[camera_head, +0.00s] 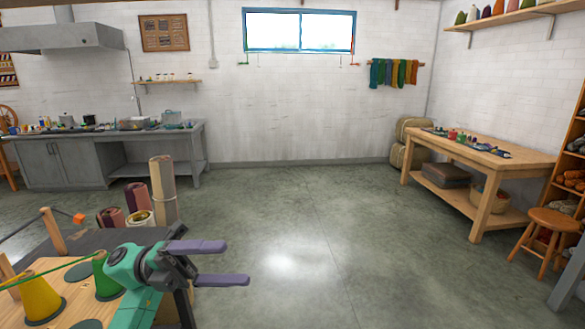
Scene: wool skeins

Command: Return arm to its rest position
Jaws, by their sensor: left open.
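My left gripper (224,263) shows at the lower left, with a teal wrist and two purple fingers that stand apart and point right. The space between the fingers is empty. It is over the right edge of a wooden work table (60,268), beside a green yarn cone (106,279). A yellow yarn cone (40,300) stands further left on the same table. My right gripper is not in the view.
Rolled textiles (163,190) stand on the floor behind the work table. A wooden table (490,157) and a stool (549,236) stand at the right. A grey counter (65,162) lines the back left. The middle floor is clear.

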